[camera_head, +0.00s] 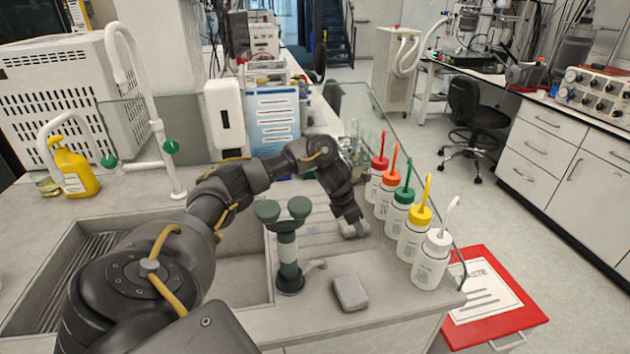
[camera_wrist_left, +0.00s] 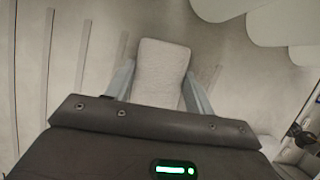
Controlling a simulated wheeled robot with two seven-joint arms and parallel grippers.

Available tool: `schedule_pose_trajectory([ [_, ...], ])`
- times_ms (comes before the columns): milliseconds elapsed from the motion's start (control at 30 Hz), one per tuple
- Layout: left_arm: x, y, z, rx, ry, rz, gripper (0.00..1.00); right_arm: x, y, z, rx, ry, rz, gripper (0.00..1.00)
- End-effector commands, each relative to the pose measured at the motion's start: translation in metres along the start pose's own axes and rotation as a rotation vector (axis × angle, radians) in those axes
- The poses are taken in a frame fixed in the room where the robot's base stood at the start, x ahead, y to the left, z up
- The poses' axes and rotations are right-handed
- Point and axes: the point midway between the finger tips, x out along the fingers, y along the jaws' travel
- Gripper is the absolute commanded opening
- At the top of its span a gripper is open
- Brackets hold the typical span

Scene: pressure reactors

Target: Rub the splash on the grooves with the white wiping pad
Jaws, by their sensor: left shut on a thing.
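My left gripper (camera_head: 350,222) reaches down over the grooved draining area (camera_head: 315,228) right of the sink. It is shut on the white wiping pad (camera_wrist_left: 160,65), a pale block held between its two fingers in the wrist view. In the head view only a bit of the pad (camera_head: 358,231) shows below the gripper, low at the board; I cannot tell whether it touches. Dark grooves (camera_wrist_left: 82,55) run left of the pad in the wrist view. I cannot make out a splash. My right gripper is not in view.
Several wash bottles (camera_head: 410,235) stand in a row close right of the gripper. A dark green-topped tap fixture (camera_head: 287,250) stands left of it. A grey block (camera_head: 350,292) lies on the front counter. The sink (camera_head: 240,275) is at left.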

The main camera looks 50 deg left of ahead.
Motion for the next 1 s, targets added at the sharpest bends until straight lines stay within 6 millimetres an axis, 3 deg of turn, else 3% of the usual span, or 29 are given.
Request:
schedule_pose_trajectory([
  [33,-0.017,0.002,0.007,0.000,-0.004,0.003,0.32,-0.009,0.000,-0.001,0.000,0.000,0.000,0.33],
  [600,-0.067,0.006,0.017,-0.013,0.000,0.008,0.32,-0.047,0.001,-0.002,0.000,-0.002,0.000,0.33],
  [1000,-0.075,0.006,0.019,-0.016,0.000,0.008,0.32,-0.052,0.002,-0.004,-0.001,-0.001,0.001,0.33],
])
